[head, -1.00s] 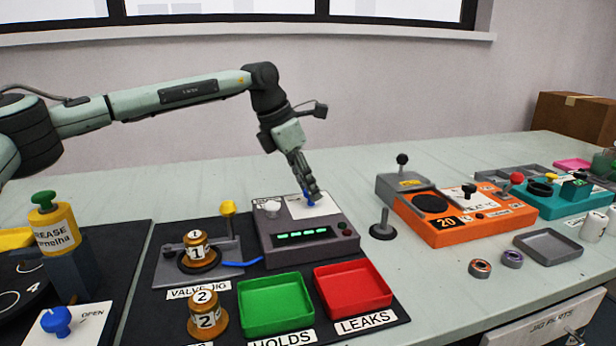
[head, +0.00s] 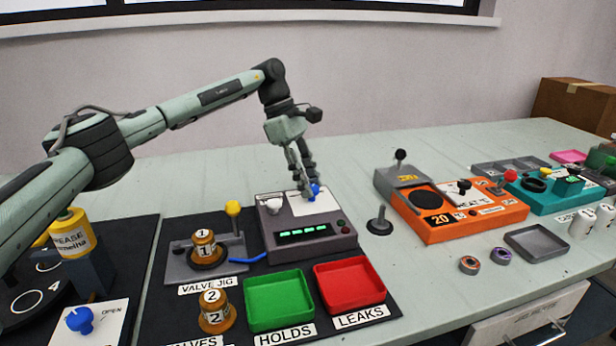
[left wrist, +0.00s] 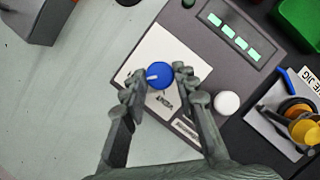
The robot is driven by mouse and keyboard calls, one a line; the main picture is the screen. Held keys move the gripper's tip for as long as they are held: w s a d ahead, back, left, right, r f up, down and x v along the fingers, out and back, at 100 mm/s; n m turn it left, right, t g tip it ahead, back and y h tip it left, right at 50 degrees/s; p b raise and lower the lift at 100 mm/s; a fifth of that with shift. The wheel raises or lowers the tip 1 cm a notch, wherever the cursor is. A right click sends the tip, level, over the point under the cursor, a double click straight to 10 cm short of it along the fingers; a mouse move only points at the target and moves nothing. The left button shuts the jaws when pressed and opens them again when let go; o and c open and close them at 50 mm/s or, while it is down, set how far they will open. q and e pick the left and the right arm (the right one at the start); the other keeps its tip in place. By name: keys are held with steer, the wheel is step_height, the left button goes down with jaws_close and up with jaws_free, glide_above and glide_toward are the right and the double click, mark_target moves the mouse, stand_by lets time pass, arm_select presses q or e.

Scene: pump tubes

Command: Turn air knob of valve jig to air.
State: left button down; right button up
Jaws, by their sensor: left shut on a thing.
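The blue air knob (left wrist: 160,75) sits on a white label plate (left wrist: 142,50) on top of the grey valve jig box (head: 310,243). In the left wrist view its white pointer mark points left, and a word, perhaps "VENT", stands below it. My left gripper (left wrist: 160,76) has one finger on each side of the knob and is shut on it. In the head view the gripper (head: 310,190) comes down on the knob from above and hides part of it. My right gripper is not in view.
A white knob (left wrist: 226,102) is close beside the fingers. The valve jig stand (head: 190,262) with valve 1 (head: 204,244) and a yellow-topped lever (head: 233,209) is left of the box. Green (head: 279,325) and red (head: 350,311) trays lie in front. An orange unit (head: 455,233) stands right.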

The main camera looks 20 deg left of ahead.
arm_select(q)
steer(key=shift+m+g, duration=0.3)
steer(key=shift+m, duration=0.3)
steer(key=c, duration=1.2)
jaws_free()
steer(key=v, duration=1.2)
steer(key=shift+d+r, duration=0.1)
steer(key=shift+d, duration=0.05)
